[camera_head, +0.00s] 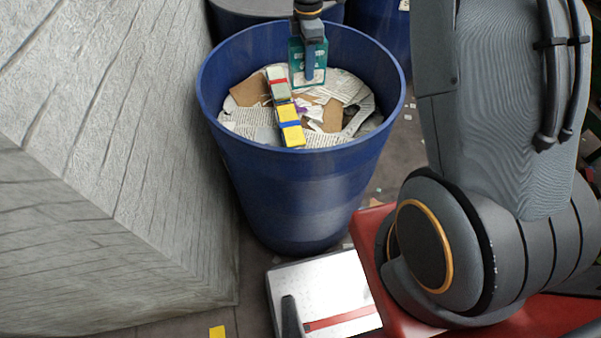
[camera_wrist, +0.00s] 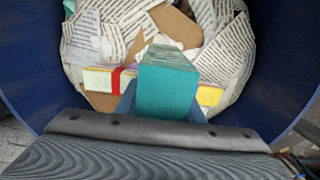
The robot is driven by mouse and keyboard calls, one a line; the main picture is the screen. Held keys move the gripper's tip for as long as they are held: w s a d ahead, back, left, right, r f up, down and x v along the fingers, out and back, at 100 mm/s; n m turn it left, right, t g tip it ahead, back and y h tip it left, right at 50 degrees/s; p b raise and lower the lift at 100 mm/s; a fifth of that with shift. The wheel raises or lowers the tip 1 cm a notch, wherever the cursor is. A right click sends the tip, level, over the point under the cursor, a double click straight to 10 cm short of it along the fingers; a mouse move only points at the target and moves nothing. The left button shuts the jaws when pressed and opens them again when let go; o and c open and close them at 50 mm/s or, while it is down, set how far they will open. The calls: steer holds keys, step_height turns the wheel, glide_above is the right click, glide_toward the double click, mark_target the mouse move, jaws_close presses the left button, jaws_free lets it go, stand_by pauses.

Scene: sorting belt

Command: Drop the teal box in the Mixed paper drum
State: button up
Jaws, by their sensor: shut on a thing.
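The teal box (camera_head: 296,62) is held upright in my gripper (camera_head: 312,75), over the open mouth of a blue drum (camera_head: 300,180). My gripper is shut on it, with a finger across its face. In the wrist view the teal box (camera_wrist: 167,85) fills the middle, with a finger on each side and torn paper beyond it. The box's lower end is at or just above the paper; I cannot tell if it touches. No label shows on the drum, so I cannot tell whether it is the Mixed paper drum.
Scrap paper (camera_head: 345,90) and several small boxes, one yellow (camera_head: 290,125), lie in the drum. Other blue drums (camera_head: 380,20) stand behind it. A grey wall-like block (camera_head: 110,150) is close on the left. A white and red object (camera_head: 325,290) is on the floor in front.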

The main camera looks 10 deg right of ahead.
steer(key=o, duration=1.1)
steer(key=shift+r, duration=0.1)
steer(key=shift+r+b, duration=1.2)
steer(key=shift+r, duration=2.65)
steer(key=s+m, duration=0.6)
steer(key=s, duration=0.2)
steer(key=s+f+m+t, duration=0.1)
steer(key=s+m, duration=0.5)
steer(key=s, duration=0.2)
steer(key=s+f+m+b, duration=0.1)
steer(key=s+m, duration=0.5)
steer(key=s, duration=0.3)
steer(key=shift+s+f, duration=0.1)
